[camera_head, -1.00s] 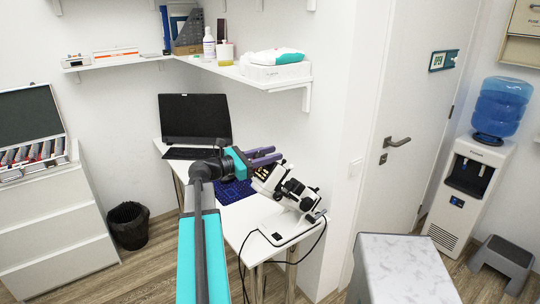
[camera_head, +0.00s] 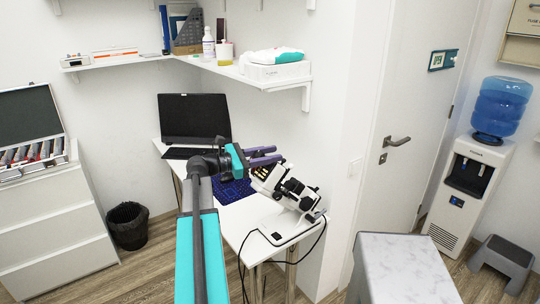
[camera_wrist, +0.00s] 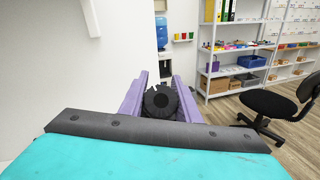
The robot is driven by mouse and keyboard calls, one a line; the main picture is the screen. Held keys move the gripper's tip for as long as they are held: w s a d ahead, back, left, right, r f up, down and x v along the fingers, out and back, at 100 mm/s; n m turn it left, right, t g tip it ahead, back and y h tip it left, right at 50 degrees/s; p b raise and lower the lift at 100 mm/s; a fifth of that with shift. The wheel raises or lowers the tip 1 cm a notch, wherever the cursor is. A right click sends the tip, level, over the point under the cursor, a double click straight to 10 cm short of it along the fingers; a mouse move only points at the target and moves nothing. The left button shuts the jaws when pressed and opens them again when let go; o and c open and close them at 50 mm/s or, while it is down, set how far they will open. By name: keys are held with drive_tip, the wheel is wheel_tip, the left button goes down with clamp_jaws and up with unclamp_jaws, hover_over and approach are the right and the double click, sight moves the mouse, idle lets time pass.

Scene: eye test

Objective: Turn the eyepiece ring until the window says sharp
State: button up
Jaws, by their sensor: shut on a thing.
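The white and black eyepiece instrument (camera_head: 290,190) stands tilted on the desk's right end. My gripper (camera_head: 272,156) reaches its upper left end, with purple fingers. In the wrist view, my gripper (camera_wrist: 161,94) has a finger on each side of the dark, ridged eyepiece ring (camera_wrist: 161,101) and is shut on it. In the head view the ring is hidden by the fingers or too small to make out. Small yellowish marks show near the instrument's upper left end, too small to read. I cannot make out the window's wording in either view.
A black laptop (camera_head: 194,120) stands at the back of the white desk (camera_head: 236,217). A dark blue patterned mat (camera_head: 232,192) lies under my arm. A black cable hangs over the desk's front edge. A wall shelf (camera_head: 268,82) is above. A grey-topped cabinet (camera_head: 405,270) stands at front right.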

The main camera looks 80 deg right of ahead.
sight(270, 170)
drive_tip(key=shift+s+a+f+m+g+y, duration=0.1)
drive_tip(key=shift+a+m+g+y, duration=0.1)
drive_tip(key=shift+m+y, duration=0.9)
drive_tip(key=shift+s+a+f+m+g+y, duration=0.15)
drive_tip(key=shift+m+y, duration=0.65)
drive_tip(key=shift+m, duration=0.6)
drive_tip(key=shift+a+f+m+t+y, duration=0.1)
drive_tip(key=shift+a+m+t+y, duration=0.15)
drive_tip(key=shift+m+y, duration=0.9)
drive_tip(key=shift+a+f+m+t+y, duration=0.1)
drive_tip(key=shift+a+m+t+y, duration=0.15)
drive_tip(key=shift+m+y, duration=0.9)
drive_tip(key=shift+w+a+f+m+t+y+p, duration=0.15)
drive_tip(key=shift+m+t+p, duration=0.1)
drive_tip(key=shift+m+p, duration=0.4)
drive_tip(key=shift+s+a+m+t+y+p, duration=0.1)
drive_tip(key=shift+m+t+y+p, duration=0.1)
drive_tip(key=shift+m+p, duration=0.4)
drive_tip(key=shift+w+a+f+m+t+y+p, duration=0.15)
drive_tip(key=shift+m+t+y+p, duration=0.15)
drive_tip(key=shift+m+p, duration=0.55)
drive_tip(key=shift+f+m+t+y+p, duration=0.15)
drive_tip(key=shift+m+y+p, duration=0.25)
drive_tip(key=shift+p, duration=0.7)
